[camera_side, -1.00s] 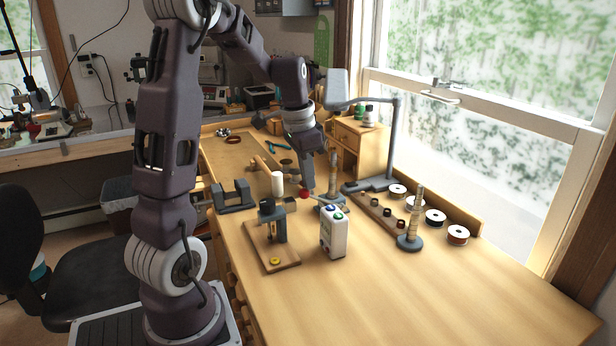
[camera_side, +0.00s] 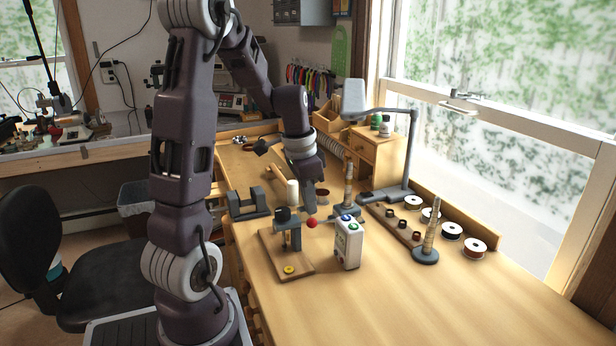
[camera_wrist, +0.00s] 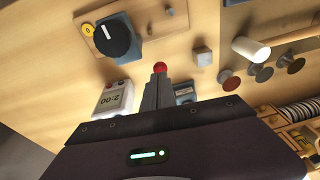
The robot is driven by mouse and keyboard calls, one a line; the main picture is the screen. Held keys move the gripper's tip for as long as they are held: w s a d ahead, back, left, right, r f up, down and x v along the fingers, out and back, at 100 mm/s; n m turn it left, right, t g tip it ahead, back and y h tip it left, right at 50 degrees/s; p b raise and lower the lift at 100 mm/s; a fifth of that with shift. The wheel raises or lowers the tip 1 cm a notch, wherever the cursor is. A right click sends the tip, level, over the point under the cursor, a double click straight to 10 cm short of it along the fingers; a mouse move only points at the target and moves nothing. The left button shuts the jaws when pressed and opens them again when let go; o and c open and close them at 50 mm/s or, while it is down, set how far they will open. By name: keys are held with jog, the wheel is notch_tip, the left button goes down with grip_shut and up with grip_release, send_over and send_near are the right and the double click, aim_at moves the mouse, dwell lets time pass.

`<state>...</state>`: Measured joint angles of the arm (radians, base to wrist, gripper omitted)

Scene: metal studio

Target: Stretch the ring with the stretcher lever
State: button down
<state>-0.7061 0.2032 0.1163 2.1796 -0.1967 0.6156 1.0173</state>
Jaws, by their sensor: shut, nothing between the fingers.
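The ring stretcher (camera_side: 294,236) stands on a wooden base (camera_side: 306,262), with a dark round cap at its top. That cap (camera_wrist: 118,38) shows large in the wrist view. The stretcher's lever ends in a red ball knob (camera_side: 312,223), low on the right side of the post. My gripper (camera_side: 310,207) is shut and empty, pointing down just above the red knob. In the wrist view the fingertips (camera_wrist: 159,72) meet the knob's outline; contact cannot be confirmed.
A white box with coloured buttons (camera_side: 348,245) stands close right of the knob. A dark vise-like block (camera_side: 248,205), a white cylinder (camera_side: 293,192) and a tapered mandrel (camera_side: 348,185) stand nearby. Another mandrel (camera_side: 427,240) and spools (camera_side: 474,246) are further right. The front tabletop is clear.

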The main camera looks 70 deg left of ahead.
aim_at(321, 222)
jog(key=s+r, duration=0.4)
jog(key=r, duration=0.5)
jog(key=shift+s+d+r, duration=0.2)
jog(key=shift+s+d, duration=0.1)
jog(key=c, duration=2)
grip_release()
jog(key=shift+s+r, duration=0.15)
jog(key=shift+r, duration=0.05)
jog(key=o, duration=0.5)
jog(key=w+f, duration=0.2)
jog(key=w+f+g+y, duration=0.1)
jog(key=w+f, duration=0.1)
jog(key=f, duration=0.1)
jog(key=w+f+g, duration=0.1)
jog(key=w+f, duration=0.1)
jog(key=w, duration=0.1)
jog(key=shift+w+d+f, duration=0.1)
jog(key=shift+d+f, duration=0.05)
jog(key=shift+d, duration=0.15)
jog(key=shift+c, duration=0.2)
jog(key=shift+y, duration=0.3)
jog(key=f, duration=0.4)
jog(key=a+f, duration=0.1)
jog(key=f, duration=0.2)
jog(key=shift+w, duration=0.35)
jog(key=shift+a+f, duration=0.15)
jog(key=shift+f, duration=0.15)
jog(key=shift+c, duration=0.4)
grip_shut()
